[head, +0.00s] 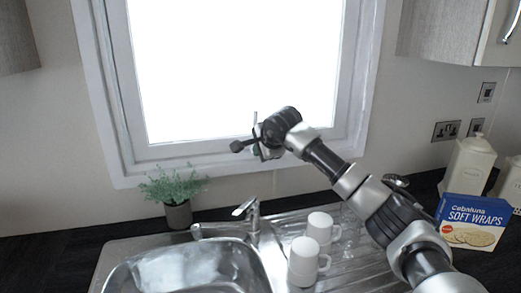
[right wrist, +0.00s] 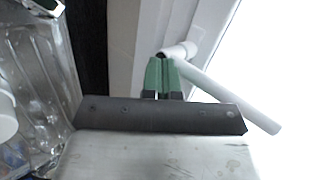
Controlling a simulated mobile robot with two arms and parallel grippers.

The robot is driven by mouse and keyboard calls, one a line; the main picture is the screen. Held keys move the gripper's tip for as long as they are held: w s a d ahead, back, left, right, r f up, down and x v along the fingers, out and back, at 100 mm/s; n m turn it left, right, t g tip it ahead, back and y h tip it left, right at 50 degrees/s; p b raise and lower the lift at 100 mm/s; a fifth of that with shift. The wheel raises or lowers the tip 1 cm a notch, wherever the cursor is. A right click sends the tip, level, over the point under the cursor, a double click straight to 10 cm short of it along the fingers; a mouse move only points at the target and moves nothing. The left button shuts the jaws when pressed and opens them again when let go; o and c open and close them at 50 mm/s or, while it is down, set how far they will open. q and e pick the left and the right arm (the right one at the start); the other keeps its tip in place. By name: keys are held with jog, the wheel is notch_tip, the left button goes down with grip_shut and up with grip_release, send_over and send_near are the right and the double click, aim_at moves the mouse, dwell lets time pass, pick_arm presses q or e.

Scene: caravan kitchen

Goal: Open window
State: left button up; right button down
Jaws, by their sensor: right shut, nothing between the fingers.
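The window (head: 136,85) is a white frame around a bright pane above the sink. Whether its sash is ajar, I cannot tell. My right gripper (head: 258,143) is in front of the lower part of the window, with its arm coming in from the right. In the right wrist view, the green fingers of my right gripper (right wrist: 163,76) are together and hold nothing. A white bar-shaped handle (right wrist: 228,95) on the window frame lies just beyond and beside the fingertips. I cannot tell if they touch it. In the head view I cannot make out the handle. My left gripper is not in view.
Below the window are a metal sink (head: 190,268), a tap (head: 252,214) and a potted plant (head: 177,190). Two white mugs (head: 303,262) stand on the drainer. A soft wraps box (head: 470,222) and a cream canister (head: 468,166) stand right. Cabinets (head: 440,30) hang above.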

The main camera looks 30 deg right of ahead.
jog(key=shift+w, duration=0.1)
jog(key=shift+t, duration=0.4)
jog(key=w, duration=0.1)
jog(key=w+d, duration=0.1)
jog(key=w, duration=0.1)
jog(key=w+f, duration=0.1)
jog(key=w, duration=0.1)
jog(key=shift+d, duration=0.15)
jog(key=shift+s, duration=0.1)
